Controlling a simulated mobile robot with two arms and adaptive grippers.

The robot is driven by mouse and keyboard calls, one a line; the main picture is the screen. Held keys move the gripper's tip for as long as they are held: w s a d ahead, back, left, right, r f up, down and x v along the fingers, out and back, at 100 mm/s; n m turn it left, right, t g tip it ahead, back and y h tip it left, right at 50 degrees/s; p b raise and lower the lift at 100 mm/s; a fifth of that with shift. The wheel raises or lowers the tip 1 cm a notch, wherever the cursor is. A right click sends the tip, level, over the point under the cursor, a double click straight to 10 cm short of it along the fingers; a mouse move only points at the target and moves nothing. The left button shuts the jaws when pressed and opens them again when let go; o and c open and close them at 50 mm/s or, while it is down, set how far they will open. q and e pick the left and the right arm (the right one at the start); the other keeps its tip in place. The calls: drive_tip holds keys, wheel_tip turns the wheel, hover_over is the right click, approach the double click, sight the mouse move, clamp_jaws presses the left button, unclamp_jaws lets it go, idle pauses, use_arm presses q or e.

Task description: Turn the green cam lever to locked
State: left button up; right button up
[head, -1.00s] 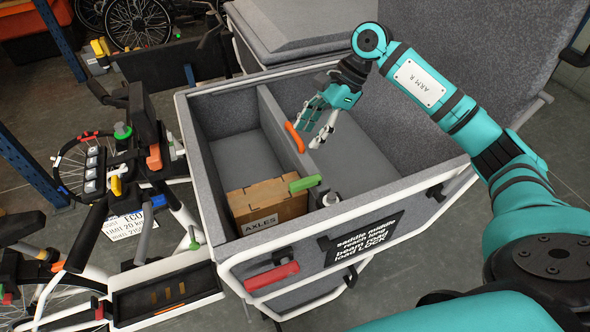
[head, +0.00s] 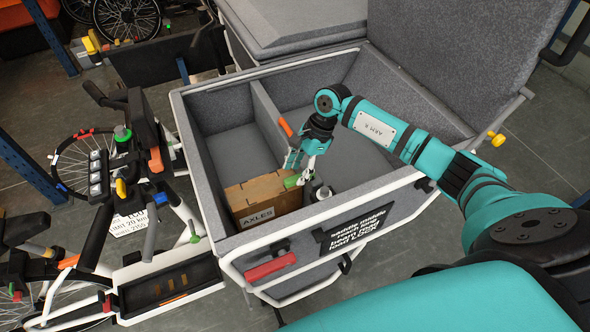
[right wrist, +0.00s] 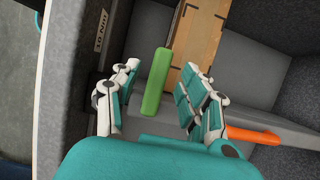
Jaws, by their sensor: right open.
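The green cam lever (head: 291,181) sits inside the grey padded cargo box (head: 233,237), by the right end of the cardboard box. The hand hides part of it in the head view. In the right wrist view the green lever (right wrist: 156,82) shows as a long bar. My right gripper (head: 297,168) is open, reaching down at the lever. In the right wrist view my right gripper (right wrist: 160,75) has a finger on each side of the lever, with visible gaps; contact cannot be told. My left gripper is not in view.
A cardboard box (head: 262,197) marked AXLES fills the box's front left corner. An orange lever (head: 285,127) is on the divider behind the hand. A red handle (head: 270,267) is on the front wall. A bike with several controls (head: 98,172) stands at left.

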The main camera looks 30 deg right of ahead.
drive_tip(key=shift+x, duration=1.2)
clamp_jaws()
